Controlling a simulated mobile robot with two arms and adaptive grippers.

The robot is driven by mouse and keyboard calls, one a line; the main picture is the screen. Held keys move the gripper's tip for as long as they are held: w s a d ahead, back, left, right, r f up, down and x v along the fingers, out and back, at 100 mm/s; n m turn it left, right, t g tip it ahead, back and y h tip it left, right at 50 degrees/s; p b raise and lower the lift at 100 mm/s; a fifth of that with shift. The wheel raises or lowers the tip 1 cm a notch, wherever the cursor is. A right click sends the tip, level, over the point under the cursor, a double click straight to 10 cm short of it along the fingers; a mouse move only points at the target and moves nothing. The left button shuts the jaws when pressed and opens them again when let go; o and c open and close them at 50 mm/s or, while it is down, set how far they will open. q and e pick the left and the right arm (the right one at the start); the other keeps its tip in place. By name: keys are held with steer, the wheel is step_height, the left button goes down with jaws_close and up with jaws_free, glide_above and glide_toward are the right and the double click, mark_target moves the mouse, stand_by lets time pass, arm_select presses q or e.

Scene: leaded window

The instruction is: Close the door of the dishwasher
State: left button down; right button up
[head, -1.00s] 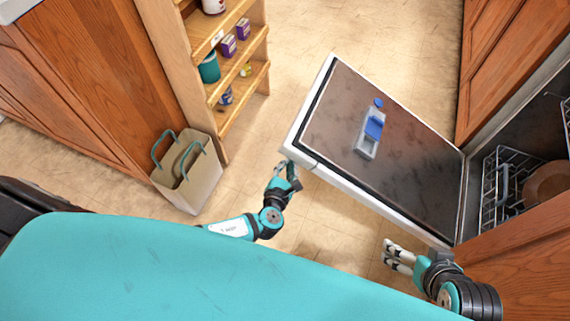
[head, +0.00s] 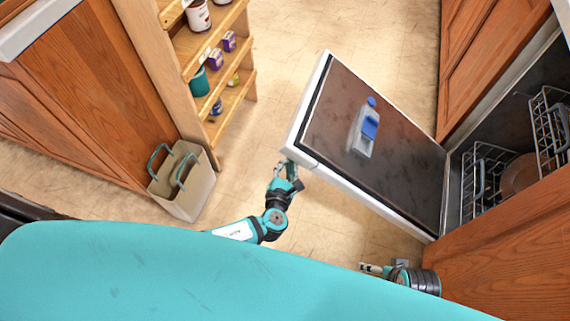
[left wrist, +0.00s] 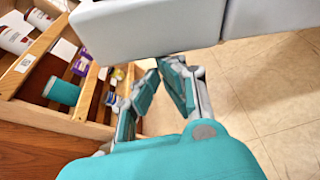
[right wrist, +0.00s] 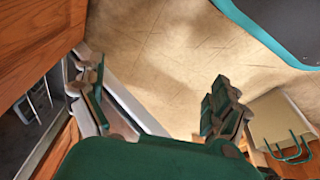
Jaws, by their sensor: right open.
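My right gripper (head: 368,268) is below the door's hinge end, partly hidden by my body. In the right wrist view (right wrist: 155,85) its fingers are apart with nothing between them.
Racks (head: 483,180) with a brown dish (head: 520,176) are inside the dishwasher. Wooden cabinets (head: 485,60) flank it. A shelf with cans and boxes (head: 205,70) and a beige bag (head: 183,185) stand at the left. The tiled floor (head: 345,30) beyond the door is clear.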

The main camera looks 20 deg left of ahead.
arm_select(q)
steer(key=shift+w+d+r, duration=0.15)
steer(key=shift+w+r, duration=0.05)
steer(key=shift+r, duration=0.3)
arm_select(e)
steer(key=shift+s+f, duration=0.15)
steer(key=shift+f, duration=0.6)
